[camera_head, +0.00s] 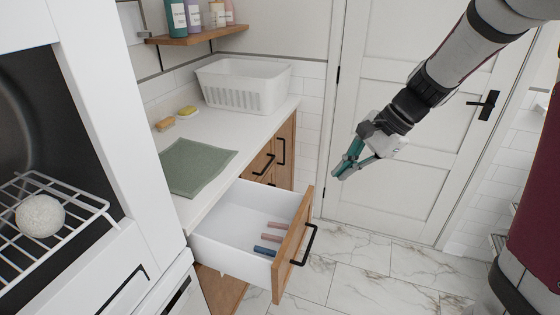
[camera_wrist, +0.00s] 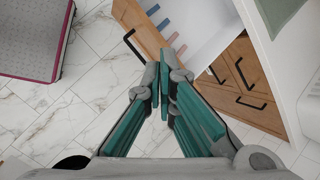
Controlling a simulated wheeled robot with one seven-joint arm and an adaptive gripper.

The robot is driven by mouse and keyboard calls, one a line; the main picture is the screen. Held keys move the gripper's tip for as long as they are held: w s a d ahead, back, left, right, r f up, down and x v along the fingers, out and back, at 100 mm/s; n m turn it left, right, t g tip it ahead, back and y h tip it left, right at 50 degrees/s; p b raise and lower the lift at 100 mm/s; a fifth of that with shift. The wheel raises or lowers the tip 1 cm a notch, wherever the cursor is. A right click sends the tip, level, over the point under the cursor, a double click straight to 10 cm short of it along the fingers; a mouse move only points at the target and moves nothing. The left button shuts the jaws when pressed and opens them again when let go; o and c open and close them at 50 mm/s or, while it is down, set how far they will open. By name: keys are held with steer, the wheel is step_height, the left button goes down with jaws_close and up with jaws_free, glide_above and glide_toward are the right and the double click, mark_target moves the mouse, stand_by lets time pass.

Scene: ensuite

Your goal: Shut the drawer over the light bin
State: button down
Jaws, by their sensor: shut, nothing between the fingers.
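The drawer (camera_head: 240,248) stands pulled out from under the counter, with a white inside, a wooden front (camera_head: 290,250) and a black bar handle (camera_head: 305,245). Several small pink and blue pieces lie in it. In the wrist view its wooden front (camera_wrist: 146,28) and handle (camera_wrist: 132,42) show just beyond my fingertips. My gripper (camera_head: 341,173), with teal fingers, is shut and empty. In the head view it is above and right of the drawer front, apart from it. Its fingertips show in the wrist view (camera_wrist: 166,62). I cannot pick out the light bin; below the drawer only a wooden front (camera_head: 218,288) shows.
The counter holds a green cloth (camera_head: 197,166), two sponges and a white basket (camera_head: 243,86). More wooden fronts with black handles (camera_head: 281,151) are beyond the drawer. A white appliance with a rack (camera_head: 60,205) stands at left. A closed door (camera_head: 400,180) is behind. Marble floor is clear.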

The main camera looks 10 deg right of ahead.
mark_target(246, 190)
steer(key=w+d+f+m+t+y+b, duration=0.1)
steer(key=w+d+f+m+b, duration=0.35)
steer(key=f, duration=0.75)
steer(key=w+d+f+m+t+y+b, duration=0.1)
steer(key=w+d+f+m+t, duration=0.1)
steer(key=w+d+f+m, duration=0.65)
steer(key=shift+w+a+f+n, duration=0.35)
steer(key=shift+w+a+f, duration=0.4)
steer(key=shift+a+f, duration=0.9)
steer(key=shift+w+a+f+n, duration=0.4)
steer(key=shift+w+a+f, duration=0.3)
steer(key=shift+a+f, duration=0.9)
steer(key=shift+w+a+f+n, duration=0.35)
steer(key=shift+w+a+f, duration=0.4)
steer(key=shift+a+f, duration=0.9)
steer(key=shift+d+f, duration=0.2)
steer(key=w+a+b, duration=0.2)
steer(key=w+a, duration=0.3)
steer(key=a, duration=0.2)
steer(key=w+a+b, duration=0.3)
steer(key=w+a, duration=0.2)
steer(key=a, duration=0.3)
steer(key=w+a+b, duration=0.2)
steer(key=w+a, duration=0.3)
steer(key=a, duration=0.3)
steer(key=shift+w, duration=0.15)
steer(key=shift+w+a+b, duration=0.4)
steer(key=shift+a, duration=0.15)
steer(key=shift+a+r, duration=0.1)
